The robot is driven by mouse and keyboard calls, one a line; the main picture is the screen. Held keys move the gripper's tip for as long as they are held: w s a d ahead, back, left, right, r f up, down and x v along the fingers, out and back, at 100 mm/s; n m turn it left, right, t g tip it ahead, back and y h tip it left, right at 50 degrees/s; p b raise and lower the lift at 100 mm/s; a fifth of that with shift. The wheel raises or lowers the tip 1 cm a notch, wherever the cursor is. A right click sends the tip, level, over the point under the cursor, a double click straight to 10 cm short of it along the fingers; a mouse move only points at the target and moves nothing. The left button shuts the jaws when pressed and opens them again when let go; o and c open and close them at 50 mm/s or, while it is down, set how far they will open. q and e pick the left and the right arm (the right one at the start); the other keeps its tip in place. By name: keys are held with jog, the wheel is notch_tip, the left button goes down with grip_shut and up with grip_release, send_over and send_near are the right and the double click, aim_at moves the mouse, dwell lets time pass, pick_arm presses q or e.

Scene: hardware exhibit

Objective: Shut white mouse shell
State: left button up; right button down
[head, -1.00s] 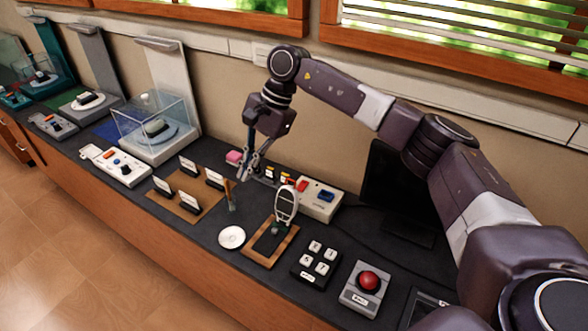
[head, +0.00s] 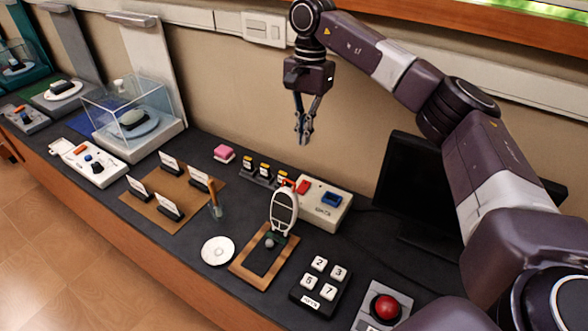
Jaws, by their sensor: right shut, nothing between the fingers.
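The white mouse shell (head: 283,209) stands open, tilted up on its hinge at the back of the dark mouse base. The base lies on a wooden board (head: 236,268) on the dark counter, with a small grey ball (head: 269,243) showing in front of the raised shell. My right gripper (head: 303,138) points down, shut and empty, in the air above and behind the shell, near the wall. It touches nothing. My left gripper is not in view.
A number keypad (head: 319,285) and a red button (head: 385,308) are to the right. A beige box (head: 325,210) and small bottles (head: 264,169) stand behind. A dark monitor (head: 412,180) is at right.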

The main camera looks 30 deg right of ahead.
notch_tip(320, 180, down, 10)
jog(key=a+p, duration=0.1)
jog(key=p, duration=0.2)
jog(key=s+a+r+p, duration=0.2)
jog(key=a, duration=0.1)
jog(key=shift+s+a, duration=0.15)
jog(key=shift+s, duration=0.2)
jog(key=shift+w, duration=0.1)
